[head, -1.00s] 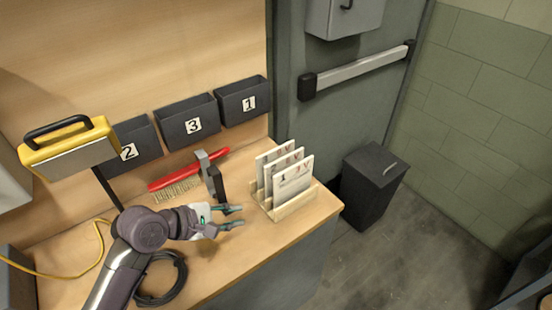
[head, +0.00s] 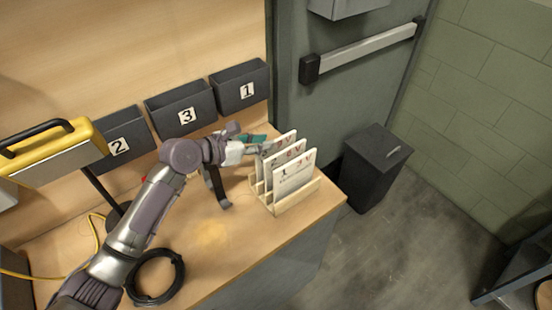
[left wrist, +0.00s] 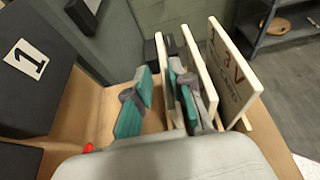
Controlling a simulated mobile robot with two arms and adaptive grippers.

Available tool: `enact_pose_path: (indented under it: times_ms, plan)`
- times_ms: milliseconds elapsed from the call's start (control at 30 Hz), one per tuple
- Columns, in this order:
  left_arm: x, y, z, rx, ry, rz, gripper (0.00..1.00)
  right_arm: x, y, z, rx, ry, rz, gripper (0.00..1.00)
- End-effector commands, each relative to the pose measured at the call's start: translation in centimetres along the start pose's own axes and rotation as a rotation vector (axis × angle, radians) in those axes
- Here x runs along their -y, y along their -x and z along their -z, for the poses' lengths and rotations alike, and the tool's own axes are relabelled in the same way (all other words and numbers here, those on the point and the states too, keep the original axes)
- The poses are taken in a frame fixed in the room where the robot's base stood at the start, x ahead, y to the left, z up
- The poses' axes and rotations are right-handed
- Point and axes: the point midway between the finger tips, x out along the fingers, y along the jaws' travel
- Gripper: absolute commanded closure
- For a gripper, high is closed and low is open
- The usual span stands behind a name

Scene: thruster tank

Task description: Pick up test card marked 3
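Three white test cards stand in a slotted wooden rack (head: 292,204) at the bench's right end. The front card (head: 295,176) reads "1" and "3V". The middle card (head: 291,152) and rear card (head: 284,141) have markings too small or covered to read surely. My left gripper (head: 262,143) is at the rear card's left edge. In the left wrist view its teal fingers (left wrist: 157,98) are open on either side of the rear card (left wrist: 165,75); one finger is in the gap before the middle card (left wrist: 201,75). A gap shows between the other finger and the rear card. My right gripper is not in view.
Dark wall bins marked 2 (head: 122,140), 3 (head: 184,108) and 1 (head: 240,88) hang behind the bench. A black stand-like tool (head: 216,188) is below my left wrist. A black cable coil (head: 156,278) lies near the front. A dark bin (head: 373,168) stands on the floor right.

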Motion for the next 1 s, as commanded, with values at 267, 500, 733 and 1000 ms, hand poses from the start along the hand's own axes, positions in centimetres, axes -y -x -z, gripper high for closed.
enact_pose_path:
  times_ms: [267,500,733,1000]
  plan:
    - [0.3,-3.5,0.7,-0.001,0.0,0.0,0.78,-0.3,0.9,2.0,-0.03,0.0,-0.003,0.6]
    - [0.3,-5.2,0.8,0.0,-0.001,-0.001,0.78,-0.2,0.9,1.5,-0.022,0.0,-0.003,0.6]
    - [0.3,-5.2,0.8,0.0,-0.002,-0.001,0.9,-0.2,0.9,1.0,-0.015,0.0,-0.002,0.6]
    - [0.3,-5.2,0.8,0.0,-0.001,-0.001,1.0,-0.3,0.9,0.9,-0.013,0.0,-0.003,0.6]
